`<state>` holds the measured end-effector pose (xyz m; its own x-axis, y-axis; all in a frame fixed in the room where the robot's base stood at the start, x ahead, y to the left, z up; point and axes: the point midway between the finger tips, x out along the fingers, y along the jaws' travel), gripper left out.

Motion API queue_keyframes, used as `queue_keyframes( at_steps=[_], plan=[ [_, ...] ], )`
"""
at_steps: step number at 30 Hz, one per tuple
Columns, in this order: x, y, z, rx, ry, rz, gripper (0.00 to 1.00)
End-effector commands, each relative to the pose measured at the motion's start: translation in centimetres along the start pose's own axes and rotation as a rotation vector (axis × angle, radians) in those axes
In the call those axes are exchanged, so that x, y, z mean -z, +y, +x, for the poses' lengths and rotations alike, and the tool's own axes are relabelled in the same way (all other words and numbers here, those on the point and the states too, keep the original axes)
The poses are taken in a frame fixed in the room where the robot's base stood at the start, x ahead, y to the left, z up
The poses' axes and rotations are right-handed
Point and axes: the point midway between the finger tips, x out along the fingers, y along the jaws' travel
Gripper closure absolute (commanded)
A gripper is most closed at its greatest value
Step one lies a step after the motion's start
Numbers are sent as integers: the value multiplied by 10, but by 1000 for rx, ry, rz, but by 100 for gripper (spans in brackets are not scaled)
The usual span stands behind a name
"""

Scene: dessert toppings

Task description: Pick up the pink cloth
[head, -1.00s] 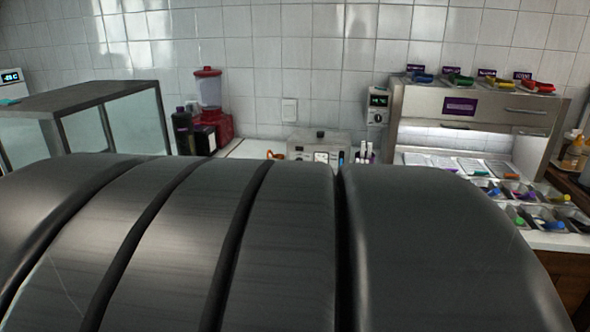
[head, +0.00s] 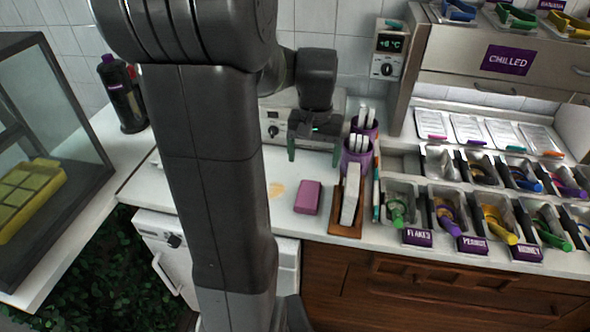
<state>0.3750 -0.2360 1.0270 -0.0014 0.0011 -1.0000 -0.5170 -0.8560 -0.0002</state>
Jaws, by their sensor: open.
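The pink cloth (head: 308,198) is a small, folded-looking block lying flat on the white counter, near its front edge and right of my arm. My gripper (head: 314,155) points down over the counter, above and behind the cloth in the picture. Its two green-tipped fingers are apart with nothing between them. The gripper and cloth are apart; the exact height between them is hard to tell.
A yellowish smear (head: 277,188) lies left of the cloth. Right of it stand a wooden holder (head: 345,222) with white pieces and purple cups (head: 356,160). Topping bins with scoops (head: 447,212) fill the right. A glass case (head: 60,150) stands left.

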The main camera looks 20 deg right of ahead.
Motion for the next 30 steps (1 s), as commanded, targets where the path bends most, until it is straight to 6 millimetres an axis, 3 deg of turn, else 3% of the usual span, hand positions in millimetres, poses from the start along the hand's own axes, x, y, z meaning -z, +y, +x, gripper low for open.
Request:
queue_keyframes(
  at_steps=[5,15,23,30],
  plan=[
    [3,3,11,-1,-5,9,18],
    [3,2,74,-1,-6,8,18],
    [4,0,91,-1,-4,7,18],
    [6,-6,123,-1,-5,6,18]
  ],
)
